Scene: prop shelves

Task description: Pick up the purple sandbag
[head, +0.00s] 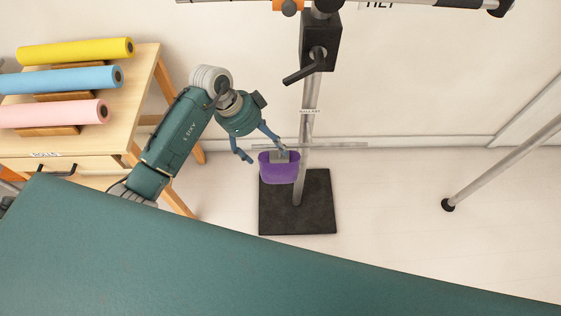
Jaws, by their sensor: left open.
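The purple sandbag (278,172) hangs beside a metal pole, above a square black base. A grey clip or strap (279,156) shows at its top. My left gripper (266,152) reaches in from the left and is open. One fingertip is just left of the bag's upper edge, and the other is close to the grey piece at its top. I cannot tell whether either finger touches it. The bag's far side is hidden. My right gripper is not in view.
The upright pole (308,128) carries a "BALLAST" label and stands on the black base (318,215). A thin horizontal bar (340,145) crosses near the bag. A wooden table (140,85) with yellow, blue and pink rolls stands left. The floor to the right is mostly clear.

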